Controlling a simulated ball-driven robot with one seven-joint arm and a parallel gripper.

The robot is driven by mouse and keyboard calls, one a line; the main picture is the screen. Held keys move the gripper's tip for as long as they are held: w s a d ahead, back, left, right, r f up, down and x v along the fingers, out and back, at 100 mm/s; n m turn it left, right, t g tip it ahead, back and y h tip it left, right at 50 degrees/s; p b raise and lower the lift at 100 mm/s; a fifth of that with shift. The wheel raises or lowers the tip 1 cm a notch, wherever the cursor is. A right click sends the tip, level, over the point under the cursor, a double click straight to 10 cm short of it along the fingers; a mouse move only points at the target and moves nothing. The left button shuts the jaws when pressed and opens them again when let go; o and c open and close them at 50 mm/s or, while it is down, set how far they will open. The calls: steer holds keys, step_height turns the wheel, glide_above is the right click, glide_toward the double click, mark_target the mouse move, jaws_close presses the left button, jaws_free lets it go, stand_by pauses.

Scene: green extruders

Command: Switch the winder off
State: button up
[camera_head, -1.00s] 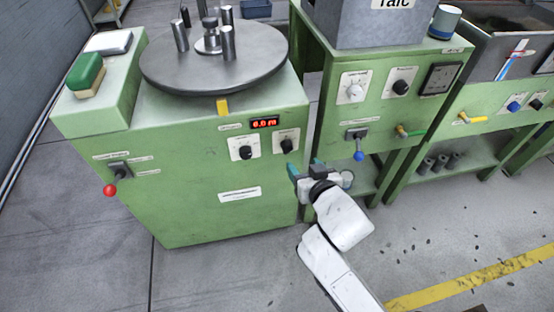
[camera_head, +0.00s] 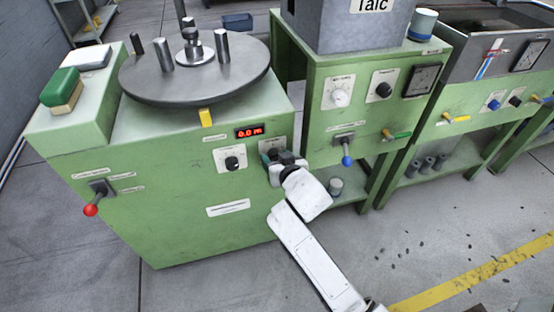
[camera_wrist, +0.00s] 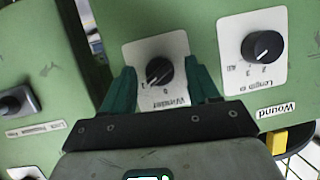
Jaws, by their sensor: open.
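The winder is a green cabinet (camera_head: 165,215) with a round grey turntable (camera_head: 205,88) on top. Its black rotary knob (camera_wrist: 159,70) sits on a white plate labelled "Winder" with marks 0 and 1. In the wrist view the knob's white line appears to point toward the 1. My gripper (camera_head: 272,156) is open at the cabinet's right front, with one dark green finger on each side of the knob; it also shows in the wrist view (camera_wrist: 161,78). I cannot tell whether the fingers touch the knob. In the head view my gripper hides the knob.
A second black knob, for length (camera_wrist: 261,46), sits close beside the winder knob. A red display (camera_head: 249,131) reads about 0.0. A red-ended lever (camera_head: 91,209) is at the left, and a blue-ended lever (camera_head: 346,159) is on the machine to the right.

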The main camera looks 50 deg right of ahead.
steer(key=shift+c, duration=0.4)
steer(key=c, duration=0.9)
steer(key=n+h, duration=0.1)
steer(key=n, duration=0.1)
steer(key=n+g+h+b, duration=0.1)
steer(key=shift+w+a+n+g, duration=0.15)
steer(key=shift+n+g, duration=0.15)
steer(key=shift+n, duration=0.1)
steer(key=shift+a+f+n+g+h+b, duration=0.15)
steer(key=shift+n+g+h+b, duration=0.15)
steer(key=shift+n+h+b, duration=0.65)
steer(key=shift+w+n+h, duration=0.1)
steer(key=shift+n+h, duration=0.35)
steer(key=shift+n, duration=0.7)
steer(key=shift+b, duration=0.35)
